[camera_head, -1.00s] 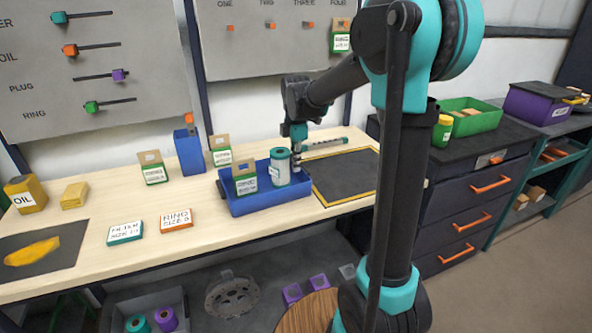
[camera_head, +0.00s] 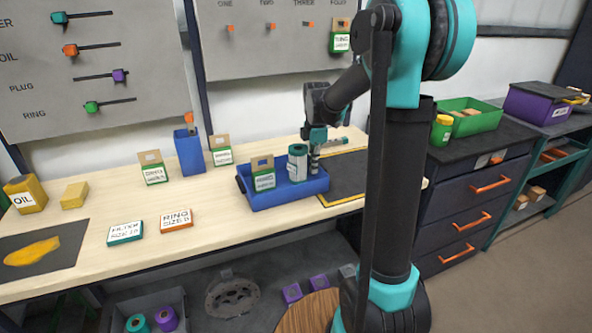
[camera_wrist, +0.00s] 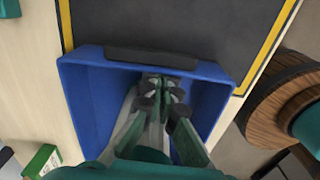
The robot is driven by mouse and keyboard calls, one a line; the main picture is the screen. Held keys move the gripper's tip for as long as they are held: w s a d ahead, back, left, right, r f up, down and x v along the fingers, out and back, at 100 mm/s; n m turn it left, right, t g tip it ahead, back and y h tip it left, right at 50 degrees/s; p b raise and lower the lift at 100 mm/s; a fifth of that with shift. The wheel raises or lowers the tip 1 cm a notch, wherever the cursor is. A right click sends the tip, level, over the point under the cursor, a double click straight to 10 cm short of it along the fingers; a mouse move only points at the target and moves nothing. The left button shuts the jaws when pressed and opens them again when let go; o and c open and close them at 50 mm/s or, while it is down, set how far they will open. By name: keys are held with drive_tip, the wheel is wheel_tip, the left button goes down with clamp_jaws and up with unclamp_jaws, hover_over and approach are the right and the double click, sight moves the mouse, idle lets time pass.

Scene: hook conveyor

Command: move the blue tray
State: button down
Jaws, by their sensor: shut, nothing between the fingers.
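The blue tray (camera_head: 291,195) sits on the wooden bench. A green and white box (camera_head: 263,180) and a teal and white canister (camera_head: 297,165) stand in it. My gripper (camera_head: 315,168) is down inside the tray at its right end, just right of the canister. In the wrist view, my gripper's fingers (camera_wrist: 162,88) are together and empty, close to the wall of the blue tray (camera_wrist: 85,95) that carries a dark strip. I cannot tell whether they touch that wall. The tray overlaps the near edge of the black mat with yellow border (camera_wrist: 170,25).
The black mat (camera_head: 352,172) has bare space right of the tray. A pen-like tool (camera_head: 340,143) lies behind it. A blue holder (camera_head: 188,152) and cardboard-topped boxes stand left. A round wooden top (camera_wrist: 265,108) is beside the bench, below its front edge.

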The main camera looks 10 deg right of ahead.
drive_tip(key=w+d, duration=0.2)
drive_tip(key=d, duration=0.6)
drive_tip(key=w+d, duration=0.2)
drive_tip(key=d, duration=0.7)
drive_tip(key=w+d, duration=0.2)
drive_tip(key=d, duration=0.7)
drive_tip(key=shift+w, duration=0.4)
